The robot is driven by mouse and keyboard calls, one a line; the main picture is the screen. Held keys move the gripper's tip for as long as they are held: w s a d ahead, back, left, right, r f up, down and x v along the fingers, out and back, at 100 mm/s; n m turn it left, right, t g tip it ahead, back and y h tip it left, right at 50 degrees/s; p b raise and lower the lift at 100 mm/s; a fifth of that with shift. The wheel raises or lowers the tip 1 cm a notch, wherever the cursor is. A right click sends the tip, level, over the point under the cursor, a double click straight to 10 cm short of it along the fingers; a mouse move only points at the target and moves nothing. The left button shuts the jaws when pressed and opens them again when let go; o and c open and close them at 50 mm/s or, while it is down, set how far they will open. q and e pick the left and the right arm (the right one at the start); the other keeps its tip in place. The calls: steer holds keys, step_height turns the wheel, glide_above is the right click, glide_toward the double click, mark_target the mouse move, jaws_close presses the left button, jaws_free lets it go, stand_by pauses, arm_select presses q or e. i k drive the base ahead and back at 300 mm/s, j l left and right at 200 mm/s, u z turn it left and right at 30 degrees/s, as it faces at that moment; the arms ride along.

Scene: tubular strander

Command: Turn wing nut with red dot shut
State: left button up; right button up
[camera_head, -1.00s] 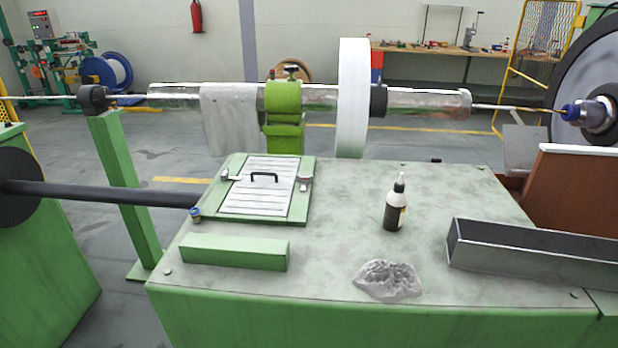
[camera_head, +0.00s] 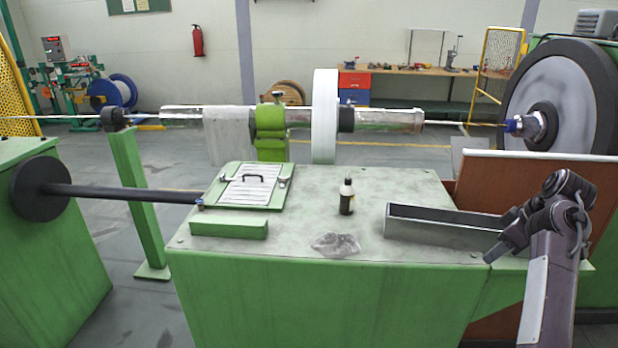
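A dark wing-nut-like knob (camera_head: 277,95) sits on top of the green clamp block (camera_head: 271,120) around the clear tube. Two small metal fasteners sit on the hatch plate (camera_head: 250,186), one on its left side (camera_head: 224,178) and one on its right (camera_head: 283,183). No red dot can be made out on any of these. My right gripper (camera_head: 494,252) is at the right, by the metal trough, well away from the knob and the hatch. Its fingers are too small and dark to tell whether they are open. My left gripper is out of view.
A brown panel (camera_head: 470,180) rises at the right.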

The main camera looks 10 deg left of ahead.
mark_target(283, 180)
steer(key=u, duration=0.4)
steer(key=i+l+u, duration=0.1)
steer(key=u, duration=0.7)
steer(key=i+l+u, duration=0.1)
steer(key=u, duration=0.3)
steer(key=i+l, duration=0.15)
steer(key=l, duration=0.25)
steer(key=i+l, duration=0.1)
steer(key=l, duration=0.3)
steer(key=i+l, duration=0.15)
steer(key=l, duration=0.25)
steer(key=i+l, duration=0.15)
steer(key=l, duration=0.25)
